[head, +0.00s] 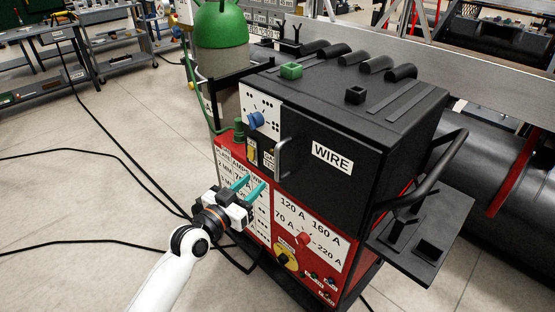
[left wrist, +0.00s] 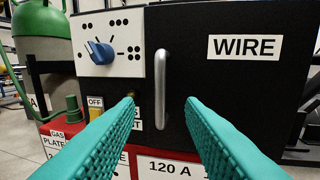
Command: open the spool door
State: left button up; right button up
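The spool door is the black panel (head: 330,172) labelled WIRE on the front of the red and black welding machine; it appears shut. Its silver vertical handle (head: 281,158) is at the door's left side. In the left wrist view the handle (left wrist: 160,88) stands ahead, between the lines of the two teal fingers. My left gripper (head: 250,187) is open and empty, in front of the machine, lower than the handle and apart from it. The fingers also show in the left wrist view (left wrist: 160,110). My right gripper is not in view.
A blue knob (head: 256,120) on a white panel is left of the handle. A red knob (head: 304,238) and yellow dial sit below the door. A green gas cylinder (head: 220,30) stands behind left. A black side shelf (head: 425,247) juts out right. Cables cross the open floor left.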

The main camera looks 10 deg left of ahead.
aim_at(276, 162)
pick_arm(q)
jog(key=x, duration=1.2)
grip_shut()
